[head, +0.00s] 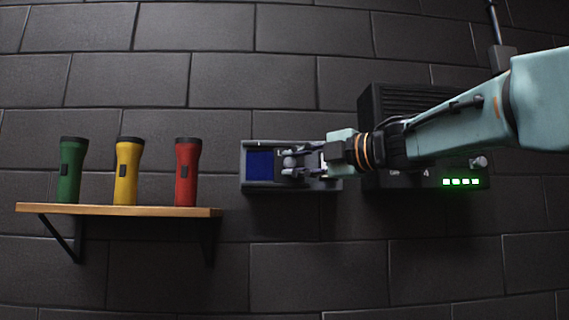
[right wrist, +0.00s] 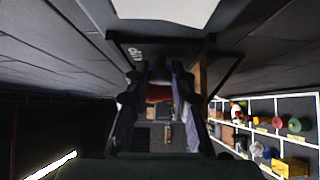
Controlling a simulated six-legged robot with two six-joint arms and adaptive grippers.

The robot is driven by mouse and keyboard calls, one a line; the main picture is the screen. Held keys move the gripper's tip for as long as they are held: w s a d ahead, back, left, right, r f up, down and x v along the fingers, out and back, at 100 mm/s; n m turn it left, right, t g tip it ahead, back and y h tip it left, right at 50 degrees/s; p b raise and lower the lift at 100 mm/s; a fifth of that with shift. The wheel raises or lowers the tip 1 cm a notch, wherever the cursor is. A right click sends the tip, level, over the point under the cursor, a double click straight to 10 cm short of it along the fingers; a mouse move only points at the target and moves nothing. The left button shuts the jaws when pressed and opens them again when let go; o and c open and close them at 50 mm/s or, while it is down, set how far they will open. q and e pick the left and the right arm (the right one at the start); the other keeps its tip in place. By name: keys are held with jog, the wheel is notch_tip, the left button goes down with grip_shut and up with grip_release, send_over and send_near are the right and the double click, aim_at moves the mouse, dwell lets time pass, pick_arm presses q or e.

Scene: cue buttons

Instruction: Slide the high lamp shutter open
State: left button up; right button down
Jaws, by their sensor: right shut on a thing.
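The lamp housing (head: 246,184), a grey frame on the brick wall, shows a dark blue pane (head: 260,165) in its left part. My right gripper (head: 291,162) reaches in from the right across the housing's right part. It is shut on a small part at the front of the housing, apparently the shutter's handle, which the fingers mostly hide. In the right wrist view my right gripper (right wrist: 160,92) shows as two dark fingers with something reddish between them; I cannot tell what that is. My left gripper is out of view.
A black ribbed box (head: 385,100) with green lights (head: 460,182) is behind my arm. The wall between shelf and housing is clear.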

jog(key=shift+a+f, duration=0.15)
jog(key=shift+f, duration=0.15)
jog(key=c, duration=1.5)
grip_release()
jog(key=o, duration=0.4)
jog(key=shift+s+d+r, duration=0.2)
jog(key=shift+d, duration=0.2)
jog(key=shift+c, duration=0.2)
jog(key=shift+a, duration=0.2)
jog(key=v, duration=0.7)
jog(key=shift+s+d, duration=0.1)
jog(key=shift+d, duration=0.15)
